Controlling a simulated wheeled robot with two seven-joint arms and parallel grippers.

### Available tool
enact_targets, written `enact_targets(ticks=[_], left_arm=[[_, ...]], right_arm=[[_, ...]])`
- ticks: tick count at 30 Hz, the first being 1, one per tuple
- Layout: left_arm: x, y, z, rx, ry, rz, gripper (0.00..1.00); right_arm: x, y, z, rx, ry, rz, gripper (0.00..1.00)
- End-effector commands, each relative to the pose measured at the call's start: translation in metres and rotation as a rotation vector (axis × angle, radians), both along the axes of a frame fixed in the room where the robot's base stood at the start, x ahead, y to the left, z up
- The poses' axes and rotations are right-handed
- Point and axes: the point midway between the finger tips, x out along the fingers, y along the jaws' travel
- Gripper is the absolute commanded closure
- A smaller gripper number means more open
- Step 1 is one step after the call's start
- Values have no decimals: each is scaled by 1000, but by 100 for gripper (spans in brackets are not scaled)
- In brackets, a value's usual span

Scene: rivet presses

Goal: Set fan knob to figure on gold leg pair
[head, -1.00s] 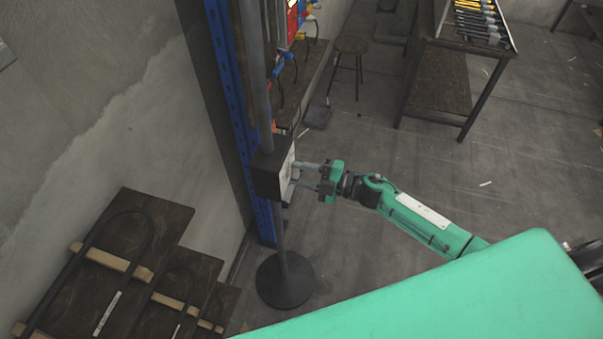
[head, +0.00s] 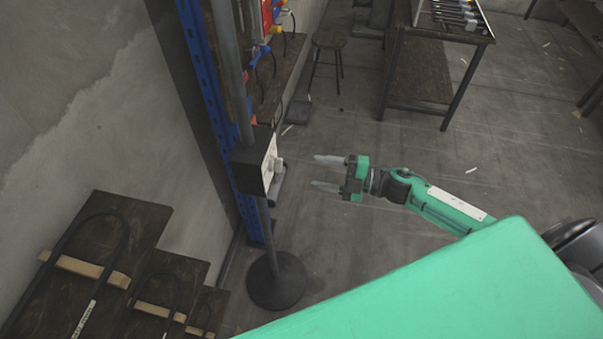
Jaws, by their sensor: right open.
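A black box (head: 250,169) with a pale front panel (head: 270,160) is mounted on a grey upright pole. The panel faces right, towards my right gripper, and I see it at a steep angle. A small pale knob (head: 277,163) sticks out from it; its setting and any figures are too small to read. My right gripper (head: 322,173) is open and empty, to the right of the panel and clear of it, its fingers pointing left at the box. My left gripper is not in view. I cannot make out a gold leg pair.
The pole stands on a round black base (head: 276,281). Dark boards (head: 130,235) lean at the lower left. A stool (head: 328,42) and a workbench (head: 420,75) stand farther back. The floor right of the pole is clear.

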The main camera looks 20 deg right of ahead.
Motion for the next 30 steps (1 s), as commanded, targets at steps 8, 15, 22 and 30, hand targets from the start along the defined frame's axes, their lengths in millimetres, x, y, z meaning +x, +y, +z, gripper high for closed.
enact_targets(ticks=[8,15,22,30], left_arm=[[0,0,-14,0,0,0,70],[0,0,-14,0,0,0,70],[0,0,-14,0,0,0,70],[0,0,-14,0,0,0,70]], right_arm=[[-19,-28,-1,0,1,0,42],[-22,-32,1,1,0,0,42],[-22,-32,1,1,1,0,42],[-18,-37,-8,9,18,-28,42]])
